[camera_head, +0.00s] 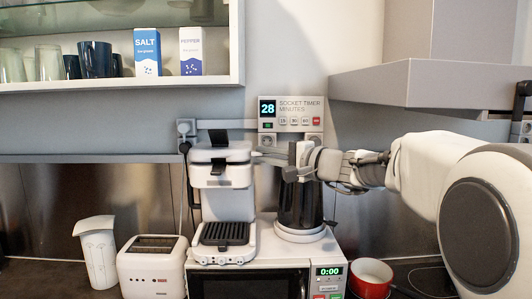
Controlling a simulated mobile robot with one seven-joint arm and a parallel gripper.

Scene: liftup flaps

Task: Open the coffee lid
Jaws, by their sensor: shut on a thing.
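The white coffee machine (228,203) stands left of centre on top of the microwave. Its white lid (218,153), with black parts on top and at the front, looks down and about level. My gripper (259,154) reaches in from the right, with its fingertips at the right edge of the lid. It appears shut on that edge, but the contact is small and partly hidden. My gripper and wrist pass in front of the upper part of a dark kettle (297,207) on a white base.
The microwave (265,250) is below the machine. A toaster (153,265) and a white pitcher (98,255) stand left, a red pot (371,276) right. A socket timer panel (291,113) is on the wall behind. A shelf (120,80) overhangs at upper left.

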